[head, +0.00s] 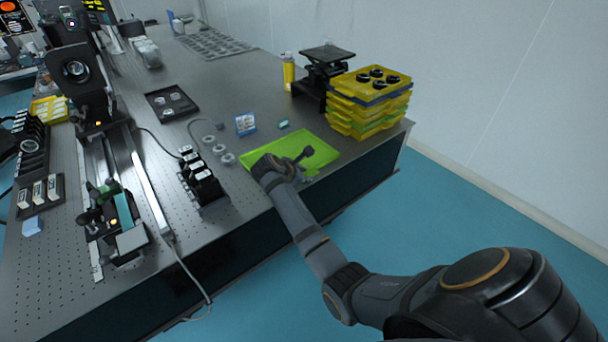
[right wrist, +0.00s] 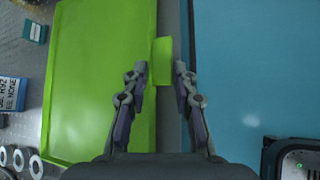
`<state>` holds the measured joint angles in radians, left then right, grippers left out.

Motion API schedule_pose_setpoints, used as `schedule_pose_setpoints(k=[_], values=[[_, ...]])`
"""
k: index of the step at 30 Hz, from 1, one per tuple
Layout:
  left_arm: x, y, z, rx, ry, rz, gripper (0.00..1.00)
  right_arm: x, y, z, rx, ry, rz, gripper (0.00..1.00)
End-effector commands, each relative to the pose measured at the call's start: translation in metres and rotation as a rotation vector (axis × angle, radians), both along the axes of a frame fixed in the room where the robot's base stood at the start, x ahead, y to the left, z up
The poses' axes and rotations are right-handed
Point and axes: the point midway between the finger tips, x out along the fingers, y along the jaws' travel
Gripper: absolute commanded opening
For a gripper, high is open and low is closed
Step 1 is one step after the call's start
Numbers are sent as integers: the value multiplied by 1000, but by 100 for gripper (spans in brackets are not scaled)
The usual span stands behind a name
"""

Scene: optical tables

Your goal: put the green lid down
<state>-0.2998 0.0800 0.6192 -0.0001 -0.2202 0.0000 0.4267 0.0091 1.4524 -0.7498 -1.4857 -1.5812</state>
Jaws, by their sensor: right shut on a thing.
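The green lid (head: 312,148) is a flat bright green tray-like panel at the front right edge of the grey optical table. In the right wrist view the lid (right wrist: 100,70) fills the left side, and its small tab (right wrist: 162,60) is between the fingers. My right gripper (right wrist: 163,78) is shut on this tab. In the head view my right gripper (head: 300,160) covers part of the lid's near side. I cannot tell whether the lid touches the tabletop or is slightly above it. My left gripper is not in view.
A stack of yellow and green trays (head: 368,100) stands behind the lid. A yellow bottle (head: 288,72) and a black stand (head: 325,65) are beside it. Metal rings (head: 219,150), a blue-white card (head: 245,124) and a black block row (head: 203,180) lie to the left.

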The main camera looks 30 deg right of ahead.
Motion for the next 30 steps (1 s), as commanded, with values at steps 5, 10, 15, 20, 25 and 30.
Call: schedule_pose_setpoints(k=[5, 10, 15, 20, 25, 30], values=[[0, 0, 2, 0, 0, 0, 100, 0, 0, -1, -1, 0, 0, 0], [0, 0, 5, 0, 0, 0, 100, 0, 0, -5, -1, -2, 0, 0], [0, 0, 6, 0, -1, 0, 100, 0, 0, -11, 0, 0, 0, 31], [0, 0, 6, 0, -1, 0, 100, 0, 0, -11, 0, 0, 0, 50], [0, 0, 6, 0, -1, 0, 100, 0, 0, -11, 0, 0, 0, 50], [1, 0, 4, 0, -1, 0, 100, 0, 0, -9, 0, -1, 0, 50]])
